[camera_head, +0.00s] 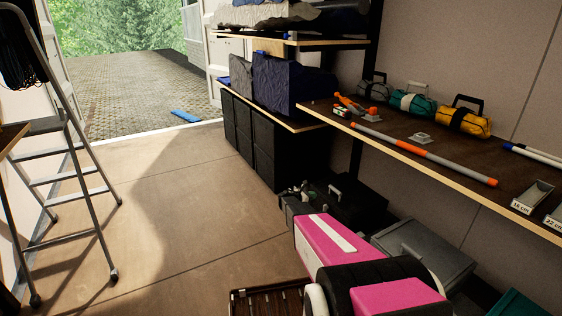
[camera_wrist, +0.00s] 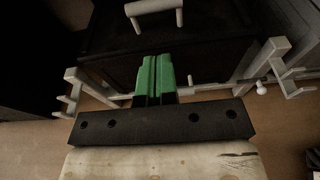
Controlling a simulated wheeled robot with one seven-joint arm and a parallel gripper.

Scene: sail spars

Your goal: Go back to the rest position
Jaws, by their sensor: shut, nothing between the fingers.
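My gripper (camera_wrist: 157,64) shows in the wrist view as two green fingers side by side, shut with nothing between them. Beyond the fingers is a dark case (camera_wrist: 200,45) with a pale handle. In the head view my pink and black arm reaches low in front of the shelf, over the floor. The gripper's fingers cannot be made out clearly there.
A wooden shelf (camera_head: 400,146) at right bears an orange and grey spar (camera_head: 424,152), several bags and small labelled trays. A grey crate (camera_head: 424,248) and a dark case stand beneath it. A stepladder (camera_head: 70,180) stands at left. The floor (camera_head: 185,200) between is clear.

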